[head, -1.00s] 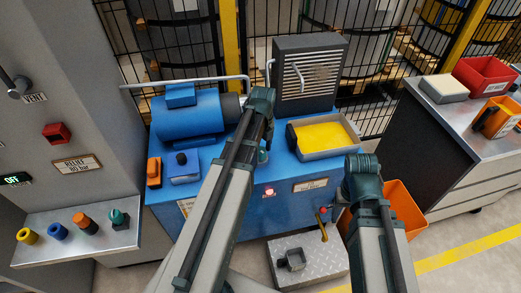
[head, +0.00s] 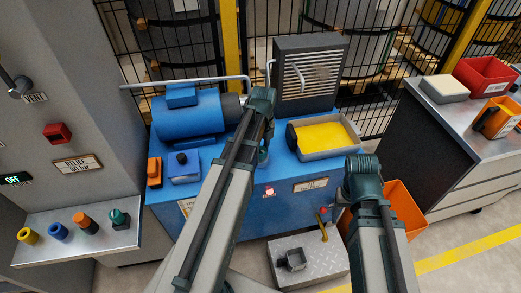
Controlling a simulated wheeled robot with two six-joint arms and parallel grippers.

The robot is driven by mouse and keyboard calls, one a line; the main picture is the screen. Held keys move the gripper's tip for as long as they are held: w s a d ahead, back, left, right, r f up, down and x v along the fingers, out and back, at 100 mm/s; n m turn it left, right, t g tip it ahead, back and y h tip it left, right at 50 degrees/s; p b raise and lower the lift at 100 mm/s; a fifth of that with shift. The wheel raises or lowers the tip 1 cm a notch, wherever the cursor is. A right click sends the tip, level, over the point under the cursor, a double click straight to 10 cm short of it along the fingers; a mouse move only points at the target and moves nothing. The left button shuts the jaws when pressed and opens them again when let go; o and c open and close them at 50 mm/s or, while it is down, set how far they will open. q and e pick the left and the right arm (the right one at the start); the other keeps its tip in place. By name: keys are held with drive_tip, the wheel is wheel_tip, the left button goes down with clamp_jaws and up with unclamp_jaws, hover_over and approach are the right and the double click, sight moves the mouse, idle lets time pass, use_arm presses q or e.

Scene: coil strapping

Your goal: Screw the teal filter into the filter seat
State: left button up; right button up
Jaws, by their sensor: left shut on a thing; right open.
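My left arm reaches over the blue power unit (head: 228,215). Its gripper (head: 263,155) is at the unit's top, mostly behind its own wrist, and is shut. A little teal shows there, which I take for the teal filter, though it is hard to tell from my teal gripper parts. The filter seat is not clearly visible; the arm covers that spot, so I cannot tell how the filter sits in it. A separate teal piece (head: 118,219) stands on the left shelf. My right gripper (head: 346,192) is open at the unit's right front, its fingers largely hidden.
The shelf (head: 75,245) also holds yellow, blue and orange pieces. A blue motor (head: 187,118), a grey vented box (head: 308,75) and a yellow-filled tray (head: 325,135) crowd the unit's top. An orange bin (head: 398,208) stands at right. A metal step (head: 325,263) lies in front.

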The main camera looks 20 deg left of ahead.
use_arm(q)
clamp_jaws()
drive_tip(key=m, duration=0.5)
drive_tip(key=shift+m, duration=1.5)
drive_tip(key=shift+m, duration=1)
drive_tip(key=o, duration=1.3)
unclamp_jaws()
drive_tip(key=shift+o, duration=0.2)
